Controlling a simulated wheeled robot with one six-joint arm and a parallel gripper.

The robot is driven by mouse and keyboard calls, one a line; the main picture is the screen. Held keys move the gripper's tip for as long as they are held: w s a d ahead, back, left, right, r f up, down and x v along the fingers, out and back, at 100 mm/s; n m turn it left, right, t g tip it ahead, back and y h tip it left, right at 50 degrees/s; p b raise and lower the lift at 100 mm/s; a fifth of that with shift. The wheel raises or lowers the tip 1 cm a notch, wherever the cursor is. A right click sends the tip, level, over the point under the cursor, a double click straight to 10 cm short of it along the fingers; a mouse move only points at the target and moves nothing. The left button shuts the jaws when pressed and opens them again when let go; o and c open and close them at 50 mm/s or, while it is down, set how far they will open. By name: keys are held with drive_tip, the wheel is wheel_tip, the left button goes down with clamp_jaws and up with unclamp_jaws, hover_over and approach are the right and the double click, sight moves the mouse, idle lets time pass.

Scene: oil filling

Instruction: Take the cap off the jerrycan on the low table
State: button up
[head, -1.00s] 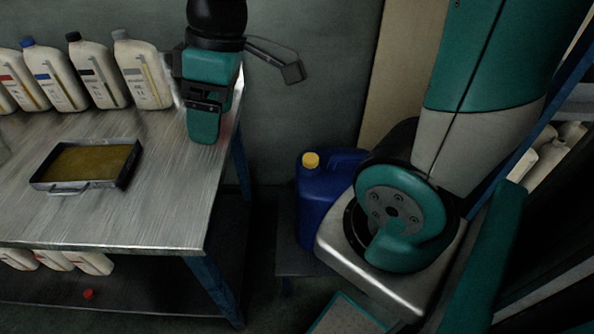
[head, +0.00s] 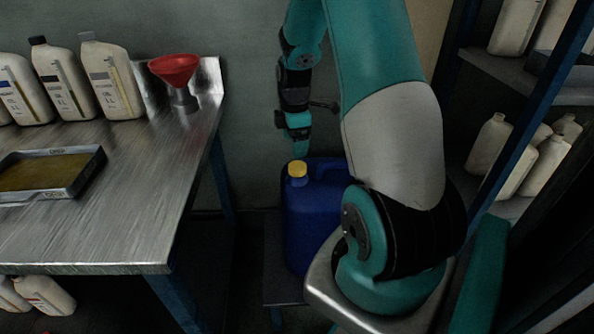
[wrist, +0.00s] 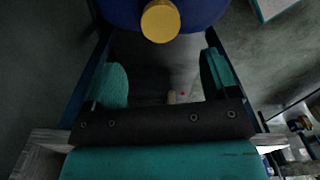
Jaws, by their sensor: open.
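A blue jerrycan (head: 309,222) stands upright on the low table (head: 283,289), partly hidden by my arm's base. Its yellow cap (head: 297,169) is on the spout at its upper left. My gripper (head: 300,150) points down just above the cap in the head view. In the wrist view my gripper (wrist: 167,85) is open and empty, its two teal fingers apart. There the yellow cap (wrist: 160,21) lies ahead of the fingers at the top edge, and not between them. The blue jerrycan body (wrist: 208,12) shows around it.
A metal workbench (head: 130,190) at the left holds several bottles (head: 108,80), a tray of oil (head: 88,172) and a red funnel (head: 174,70). A shelf with pale bottles (head: 488,145) stands at the right. A wall is close behind the jerrycan.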

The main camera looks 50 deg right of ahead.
sight(297, 166)
drive_tip(key=f, duration=0.5)
drive_tip(key=f+b, duration=0.1)
drive_tip(key=f, duration=0.2)
drive_tip(key=shift+s+d, duration=0.1)
drive_tip(key=shift+s, duration=0.15)
drive_tip(key=shift+c, duration=0.2)
drive_tip(key=shift+r, duration=0.1)
drive_tip(key=c, duration=0.9)
